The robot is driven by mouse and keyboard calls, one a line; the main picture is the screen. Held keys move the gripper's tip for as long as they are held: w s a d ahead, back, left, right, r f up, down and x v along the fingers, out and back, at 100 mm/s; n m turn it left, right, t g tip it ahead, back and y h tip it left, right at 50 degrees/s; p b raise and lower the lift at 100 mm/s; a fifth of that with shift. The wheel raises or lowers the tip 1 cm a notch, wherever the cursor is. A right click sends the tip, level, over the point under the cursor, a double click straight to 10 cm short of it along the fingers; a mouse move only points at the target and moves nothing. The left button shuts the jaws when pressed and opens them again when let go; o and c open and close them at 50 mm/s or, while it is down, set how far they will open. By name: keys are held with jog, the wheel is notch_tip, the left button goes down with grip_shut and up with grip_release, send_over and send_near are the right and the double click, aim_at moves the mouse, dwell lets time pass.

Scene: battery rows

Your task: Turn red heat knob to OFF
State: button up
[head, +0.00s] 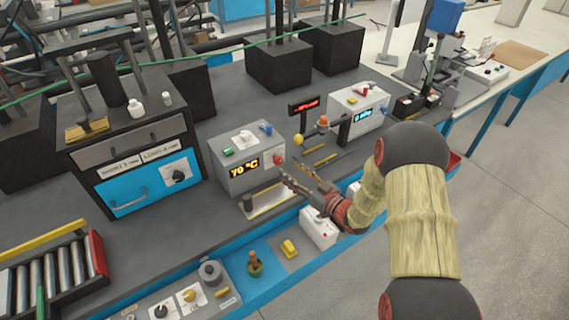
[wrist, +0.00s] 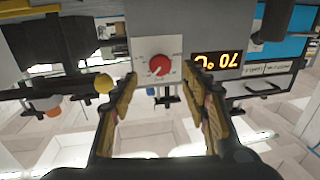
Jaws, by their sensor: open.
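The red heat knob (head: 278,160) sits on the front of a grey heater box (head: 231,181) with a lit "70 °C" display (head: 244,168). In the wrist view the picture is upside down, and the red knob (wrist: 159,65) shows on a white dial plate (wrist: 147,48) with small markings, too small to read. My gripper (head: 287,181) is in front of the box, just short of the knob. Its fingers (wrist: 160,82) are apart, one on each side of the knob in the wrist view, with nothing between them. I cannot tell any contact with the knob.
A blue-fronted oven (head: 150,185) stands left of the box. A second device with a blue display (head: 361,114) stands to the right. A yellow ball (head: 298,139) is near the knob. White containers (head: 318,228) and a lower shelf lie below my forearm.

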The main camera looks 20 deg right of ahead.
aim_at(280, 162)
jog(key=shift+b+x, duration=0.4)
jog(key=shift+x, duration=2.3)
jog(key=c, duration=0.3)
jog(key=c, duration=0.8)
jog(key=shift+c, duration=0.3)
